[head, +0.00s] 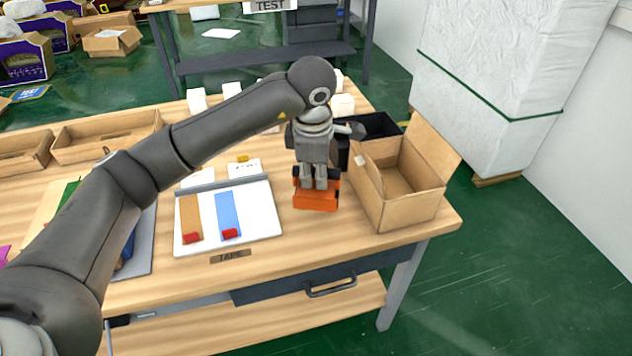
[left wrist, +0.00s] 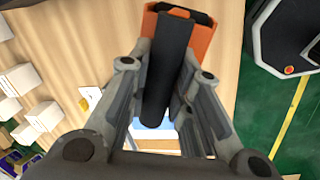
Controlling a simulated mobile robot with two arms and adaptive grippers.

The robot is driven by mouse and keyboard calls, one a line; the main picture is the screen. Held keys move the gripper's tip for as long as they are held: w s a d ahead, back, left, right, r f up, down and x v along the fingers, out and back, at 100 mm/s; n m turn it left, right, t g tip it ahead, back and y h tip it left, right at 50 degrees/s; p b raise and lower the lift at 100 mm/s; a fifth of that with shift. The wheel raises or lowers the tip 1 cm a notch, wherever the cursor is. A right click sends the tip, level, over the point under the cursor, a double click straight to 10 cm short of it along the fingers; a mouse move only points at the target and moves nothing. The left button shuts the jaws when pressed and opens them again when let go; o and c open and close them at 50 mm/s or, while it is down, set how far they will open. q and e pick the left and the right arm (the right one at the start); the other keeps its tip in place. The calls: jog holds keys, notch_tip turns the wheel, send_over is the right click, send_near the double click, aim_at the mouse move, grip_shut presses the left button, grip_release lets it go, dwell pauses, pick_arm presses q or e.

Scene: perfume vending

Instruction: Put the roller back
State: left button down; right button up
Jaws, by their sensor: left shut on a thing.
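The orange and black roller (head: 316,200) is at the right part of the wooden table, right of the white board. In the left wrist view its black bar (left wrist: 168,70) runs between my fingers, with the orange part (left wrist: 203,42) at the far end. My left gripper (head: 314,183) points down and is shut on the roller. It also shows in the left wrist view (left wrist: 165,75). I cannot tell whether the orange part touches the tabletop. My right gripper is not in view.
An open cardboard box (head: 400,180) stands close on the right, with a black bin (head: 375,127) behind it. The white board (head: 262,218) with brown and blue strips lies on the left. Small white boxes (head: 197,100) stand at the back.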

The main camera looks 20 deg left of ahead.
pick_arm(q)
jog(key=f, duration=0.1)
jog(key=w, duration=0.1)
jog(key=w+f, duration=0.1)
jog(key=shift+w+a+f, duration=0.25)
jog(key=shift+f, duration=0.1)
jog(key=f, duration=0.1)
jog(key=f+p, duration=0.1)
jog(key=f, duration=0.1)
jog(key=shift+w+a+f, duration=0.1)
jog(key=shift+w+f, duration=0.15)
jog(key=shift+f, duration=0.05)
jog(key=shift+f, duration=0.1)
jog(key=shift+s+f, duration=0.1)
jog(key=shift+f, duration=0.15)
jog(key=shift+s+f+b, duration=0.2)
jog(key=shift+f+b, duration=0.1)
jog(key=shift+b, duration=0.15)
jog(key=c, duration=1.3)
grip_release()
jog(key=shift+f, duration=0.25)
jog(key=shift+w+r, duration=0.15)
jog(key=shift+r, duration=0.1)
